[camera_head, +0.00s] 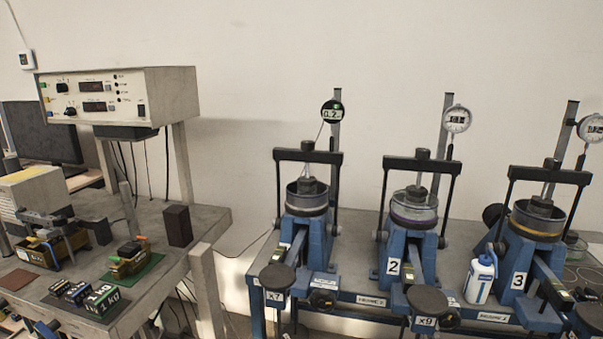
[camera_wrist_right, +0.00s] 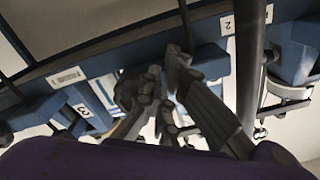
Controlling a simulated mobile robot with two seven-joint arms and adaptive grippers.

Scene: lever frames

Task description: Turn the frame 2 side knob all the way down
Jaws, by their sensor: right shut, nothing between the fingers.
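Frame 2 (camera_head: 405,240) is the middle blue lever frame in the head view, marked with a white 2. Its dark round side knob (camera_head: 448,317) shows low on the right, beside the x9 label. In the right wrist view, the scene looks inverted and a 2 label (camera_wrist_right: 227,25) sits on a blue part at the top. My right gripper (camera_wrist_right: 164,72) is shut and empty in that view, its dark fingers near the blue rail. Dark shapes overlap around the fingertips, so I cannot tell whether they touch the knob. Neither gripper shows in the head view.
Frame 1 (camera_head: 306,235) stands left of frame 2 and frame 3 (camera_head: 530,250) right. A white bottle (camera_head: 480,278) stands between frames 2 and 3. A grey instrument bench (camera_head: 205,222) is at left. A 3 label (camera_wrist_right: 82,138) shows in the wrist view.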

